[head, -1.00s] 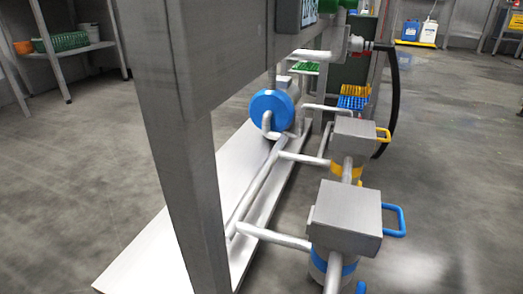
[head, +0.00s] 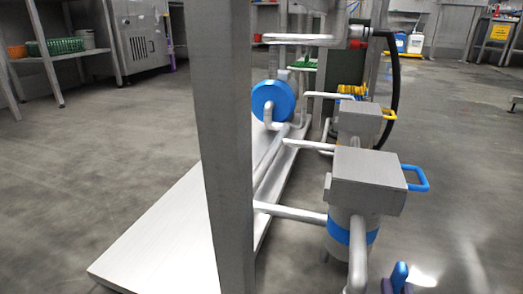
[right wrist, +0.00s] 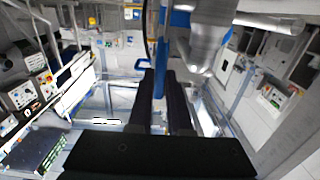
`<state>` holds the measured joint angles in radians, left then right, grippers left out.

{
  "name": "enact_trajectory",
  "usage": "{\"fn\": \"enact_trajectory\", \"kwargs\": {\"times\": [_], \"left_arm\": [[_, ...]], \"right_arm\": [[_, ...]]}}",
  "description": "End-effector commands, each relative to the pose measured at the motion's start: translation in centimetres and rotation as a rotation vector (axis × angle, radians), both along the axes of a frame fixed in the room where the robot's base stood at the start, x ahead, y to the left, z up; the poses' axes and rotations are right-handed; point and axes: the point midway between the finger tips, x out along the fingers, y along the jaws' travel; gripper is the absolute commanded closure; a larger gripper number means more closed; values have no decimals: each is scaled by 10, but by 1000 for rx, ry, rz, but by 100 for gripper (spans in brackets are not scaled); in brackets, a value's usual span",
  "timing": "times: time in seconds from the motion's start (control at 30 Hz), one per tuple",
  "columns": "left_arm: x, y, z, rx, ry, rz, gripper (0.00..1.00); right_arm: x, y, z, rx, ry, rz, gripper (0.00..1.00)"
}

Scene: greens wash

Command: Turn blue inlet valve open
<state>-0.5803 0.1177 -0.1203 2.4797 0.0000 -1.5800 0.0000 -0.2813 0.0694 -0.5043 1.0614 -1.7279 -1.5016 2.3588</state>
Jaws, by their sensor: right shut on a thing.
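The blue valve lever (head: 400,274) stands upright at the bottom edge of the head view, right of a grey pipe. My right gripper (head: 397,287) shows there only as a dark finger part at the lever, mostly cut off by the frame. In the right wrist view the blue lever (right wrist: 159,82) runs down between the two dark fingers of my right gripper (right wrist: 166,100), which are shut on it. The valve body is not clearly seen in the head view. My left gripper is out of view.
A grey box housing (head: 370,180) with a blue handle (head: 418,178) and blue band stands just beyond the lever. A yellow-handled housing (head: 358,123) is behind it. A steel post (head: 228,150) crosses the left-centre. Floor at the right is open.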

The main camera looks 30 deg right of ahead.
Motion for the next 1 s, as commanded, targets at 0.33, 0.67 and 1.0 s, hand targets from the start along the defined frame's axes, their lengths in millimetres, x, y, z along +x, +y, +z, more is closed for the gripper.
{"fn": "enact_trajectory", "kwargs": {"times": [0.33, 0.67, 1.0], "left_arm": [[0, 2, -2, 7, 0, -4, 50], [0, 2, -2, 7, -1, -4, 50], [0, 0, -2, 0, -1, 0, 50]], "right_arm": [[-2, 2, -3, -21, -14, 0, 100], [-2, 1, -2, -21, -14, -1, 72], [-5, 6, -2, -23, -15, -1, 70]]}}
